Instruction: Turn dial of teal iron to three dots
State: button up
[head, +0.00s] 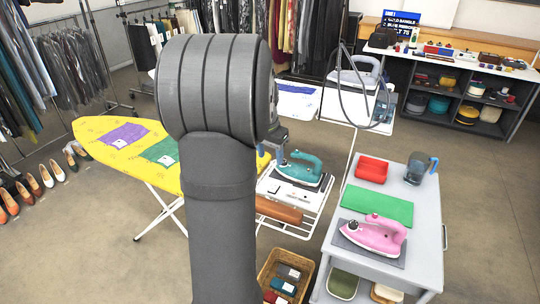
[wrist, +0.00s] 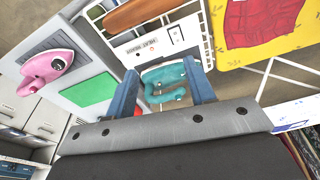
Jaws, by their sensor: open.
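The teal iron (head: 303,168) sits on a white stand (head: 290,194), to the right of my arm in the head view. In the wrist view the teal iron (wrist: 165,72) lies between the two blue fingers of my open gripper (wrist: 160,68), with nothing held. Whether the fingers are level with the iron or above it cannot be told. In the head view my arm hides most of the gripper. Small dark spots show on the iron, but its dial and dot marks are too small to make out.
A yellow ironing board (head: 101,128) is at left. Another iron (head: 354,75) with a hose stands behind. A brown roll (head: 279,210) lies nearby.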

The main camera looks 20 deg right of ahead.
jog(key=shift+s+a+f+m, duration=0.1)
jog(key=shift+s+m, duration=0.25)
jog(key=shift+m, duration=0.15)
